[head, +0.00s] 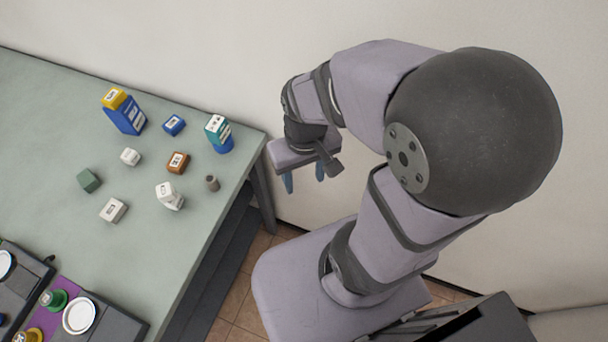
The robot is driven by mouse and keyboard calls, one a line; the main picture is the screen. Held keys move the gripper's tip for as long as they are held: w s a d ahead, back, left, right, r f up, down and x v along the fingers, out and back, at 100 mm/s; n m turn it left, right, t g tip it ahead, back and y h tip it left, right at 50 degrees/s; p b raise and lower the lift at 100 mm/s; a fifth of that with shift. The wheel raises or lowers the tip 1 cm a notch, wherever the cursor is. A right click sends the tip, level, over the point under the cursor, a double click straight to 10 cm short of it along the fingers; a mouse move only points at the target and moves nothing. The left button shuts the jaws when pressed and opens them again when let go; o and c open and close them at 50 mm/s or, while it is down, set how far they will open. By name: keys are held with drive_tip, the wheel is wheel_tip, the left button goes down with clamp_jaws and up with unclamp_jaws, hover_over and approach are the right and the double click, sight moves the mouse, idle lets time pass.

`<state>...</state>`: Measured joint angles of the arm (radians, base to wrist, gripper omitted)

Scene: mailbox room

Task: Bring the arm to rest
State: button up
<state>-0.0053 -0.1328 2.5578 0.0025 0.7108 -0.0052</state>
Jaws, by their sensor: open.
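My gripper (304,179) is at the middle of the head view, just right of the table's right corner. Its two blue fingers point down and stand apart, with nothing between them. My arm is folded, with its large dark joint at the upper right, and my gripper hangs below the bent wrist, beyond the table edge.
The grey-green table (60,130) holds a blue box (126,119), a teal and blue item (218,132), a brown block (178,162), a green block (88,180) and several small white blocks. Dark trays (120,322) stand at the lower left. A wall (230,50) runs behind.

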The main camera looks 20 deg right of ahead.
drive_tip(key=shift+s+d, duration=0.1)
drive_tip(key=shift+s, duration=0.05)
drive_tip(key=shift+r, duration=0.1)
wheel_tip(320, 180, up, 3)
drive_tip(key=p, duration=0.3)
drive_tip(key=shift+f, duration=0.2)
